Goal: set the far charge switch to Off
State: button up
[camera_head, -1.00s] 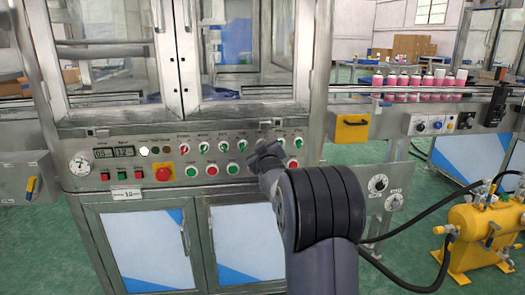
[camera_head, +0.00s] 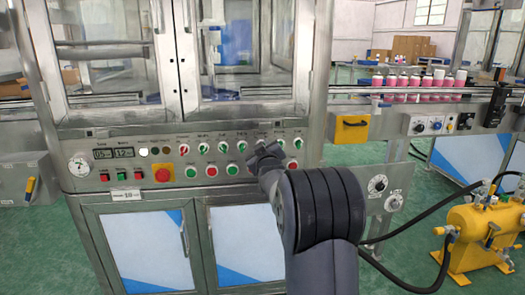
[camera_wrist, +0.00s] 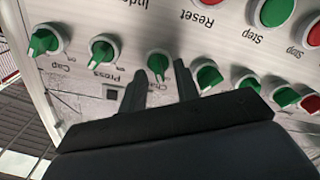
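The charge switch (camera_wrist: 158,66) is a small green knob on the metal panel, with a label starting "Ch" partly hidden by a finger in the wrist view. My gripper (camera_wrist: 160,76) is open, its two dark fingers apart on either side of this knob, with small gaps showing. I cannot tell whether the tips touch the panel. Green switches labelled Press (camera_wrist: 103,51) and Cap (camera_wrist: 45,41) lie left of it in this flipped view. In the head view my gripper (camera_head: 265,153) is at the upper switch row and hides the knob there.
More green switches (camera_wrist: 207,77) and a red one sit close right in the wrist view. A row of Stop and Reset buttons (camera_wrist: 274,12) is also near. In the head view, a red emergency button (camera_head: 163,174) is left, and a yellow tank (camera_head: 478,237) with hoses stands right.

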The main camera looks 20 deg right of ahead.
jog(key=v, duration=1)
jog(key=shift+s+p, duration=0.35)
jog(key=shift+p, duration=0.05)
jog(key=shift+w, duration=0.1)
jog(key=x, duration=1)
jog(key=shift+w+b, duration=0.3)
jog(key=shift+b, duration=0.05)
jog(key=shift+s, duration=0.15)
jog(key=v, duration=1)
jog(key=x, duration=1.1)
jog(key=s+a+m+p, duration=0.1)
jog(key=s+m+p, duration=0.6)
jog(key=m+p, duration=0.4)
jog(key=shift+a+m+p, duration=0.2)
jog(key=shift+m+p, duration=0.15)
jog(key=shift+m, duration=0.25)
